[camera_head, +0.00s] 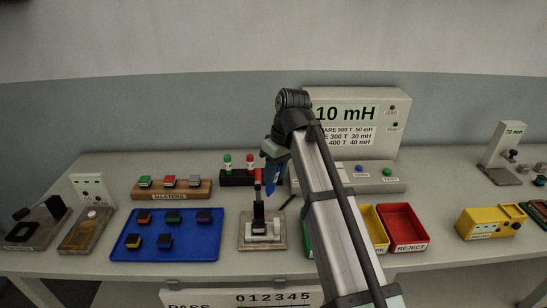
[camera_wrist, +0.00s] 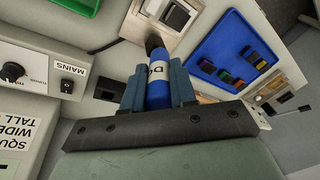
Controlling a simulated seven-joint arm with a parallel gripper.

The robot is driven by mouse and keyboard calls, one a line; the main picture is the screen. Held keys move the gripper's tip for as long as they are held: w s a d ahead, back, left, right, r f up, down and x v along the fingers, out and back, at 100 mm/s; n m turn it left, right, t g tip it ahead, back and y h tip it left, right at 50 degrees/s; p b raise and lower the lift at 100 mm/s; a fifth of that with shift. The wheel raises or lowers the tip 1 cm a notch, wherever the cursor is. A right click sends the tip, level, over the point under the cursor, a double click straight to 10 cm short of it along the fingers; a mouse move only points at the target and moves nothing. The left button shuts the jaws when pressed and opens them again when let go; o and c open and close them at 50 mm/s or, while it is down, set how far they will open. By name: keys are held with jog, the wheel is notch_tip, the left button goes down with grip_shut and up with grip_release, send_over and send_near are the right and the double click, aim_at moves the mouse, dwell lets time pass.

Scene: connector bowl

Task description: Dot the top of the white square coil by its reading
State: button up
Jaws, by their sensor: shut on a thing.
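My gripper (camera_head: 270,185) is shut on a blue marker (camera_wrist: 157,82), held above the test fixture (camera_head: 279,243). In the wrist view my gripper (camera_wrist: 158,85) has a finger on each side of the marker, whose dark end points toward the fixture (camera_wrist: 142,28). A white block (camera_head: 262,228), probably the square coil, sits in the fixture under a black upright part (camera_head: 258,208). Its top is partly hidden and I cannot tell whether it bears a dot. The meter (camera_head: 350,105) shows "10 mH" above a list of coil values, partly covered by my arm.
A marker rack (camera_head: 237,178) with green and red markers stands behind the fixture. A blue tray (camera_head: 190,248) of coils with coloured parts lies left. A yellow bin (camera_head: 373,221) and red REJECT bin (camera_head: 405,231) are right. A MASTERS block (camera_head: 170,190) stands behind the tray.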

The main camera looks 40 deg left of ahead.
jog(key=s+f, duration=0.4)
jog(key=f, duration=0.1)
jog(key=shift+s+d+f+n, duration=0.3)
jog(key=shift+s+d+f, duration=0.05)
jog(key=shift+d, duration=0.1)
dwell(0.5)
jog(key=shift+f, duration=0.6)
dwell(2.1)
jog(key=shift+r, duration=0.15)
jog(key=s+a+v, duration=0.1)
jog(key=v, duration=0.5)
jog(key=shift+r, duration=0.45)
jog(key=shift+w, duration=0.15)
